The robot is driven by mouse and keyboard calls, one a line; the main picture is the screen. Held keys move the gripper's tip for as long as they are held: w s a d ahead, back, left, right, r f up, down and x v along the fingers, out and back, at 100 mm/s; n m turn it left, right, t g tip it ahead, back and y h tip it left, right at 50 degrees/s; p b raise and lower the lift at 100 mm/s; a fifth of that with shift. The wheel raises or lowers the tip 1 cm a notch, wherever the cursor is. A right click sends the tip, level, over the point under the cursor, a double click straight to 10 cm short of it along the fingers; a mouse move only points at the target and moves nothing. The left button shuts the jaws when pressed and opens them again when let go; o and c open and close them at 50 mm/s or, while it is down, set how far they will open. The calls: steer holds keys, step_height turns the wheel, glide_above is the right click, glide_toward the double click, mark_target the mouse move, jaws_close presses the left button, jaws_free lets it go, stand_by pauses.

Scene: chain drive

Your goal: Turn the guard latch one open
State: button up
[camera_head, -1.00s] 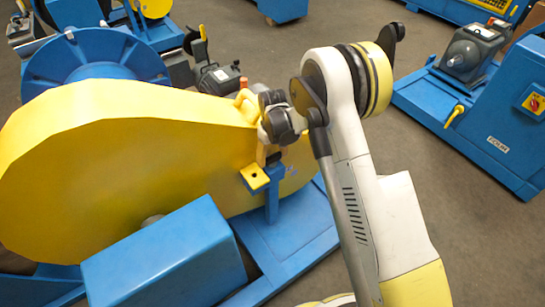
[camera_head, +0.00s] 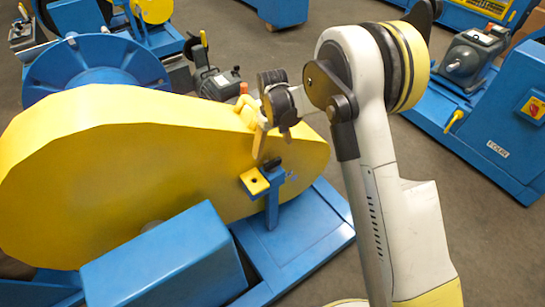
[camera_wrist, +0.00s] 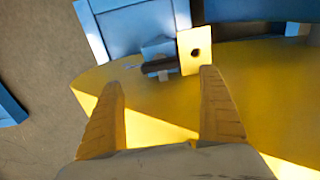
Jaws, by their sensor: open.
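The large yellow guard (camera_head: 110,170) stands upright on the blue machine base. At its right side a blue post (camera_head: 272,205) carries a yellow plate with a dark hole (camera_head: 250,184). A small dark latch part (camera_head: 273,163) sits beside that plate. In the wrist view the plate (camera_wrist: 186,60) and the dark latch part (camera_wrist: 160,66) lie just beyond the fingertips, beside a blue bracket (camera_wrist: 155,46). My gripper (camera_head: 254,135) is over the guard's upper edge, above the latch. In the wrist view my gripper (camera_wrist: 162,80) is open and empty, its yellow fingers apart. Contact with the guard cannot be told.
A blue box-shaped housing (camera_head: 165,265) stands in front of the guard. A blue reel (camera_head: 95,75) and a grey motor (camera_head: 217,83) stand behind it. Another blue machine (camera_head: 490,120) is at the right. Grey floor (camera_head: 310,80) lies open between the machines.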

steer(key=shift+r, duration=1.95)
step_height(320, 180, up, 10)
steer(key=m+t, duration=0.1)
steer(key=t, duration=0.1)
glide_above(273, 161)
steer(key=s+d, duration=0.4)
steer(key=d, duration=0.1)
steer(key=s+d+r+m+t, duration=0.1)
steer(key=s+d+r+m, duration=0.1)
steer(key=s+d+r, duration=0.5)
steer(key=s+d+r+m+t, duration=0.1)
steer(key=s+d+t, duration=0.1)
steer(key=s, duration=0.6)
steer(key=s+d+r+m+t, duration=0.1)
steer(key=s+d, duration=0.3)
steer(key=s, duration=0.4)
steer(key=shift+s+r+m+t, duration=0.2)
steer(key=shift+r+m+t, duration=0.1)
steer(key=shift+m+t, duration=0.4)
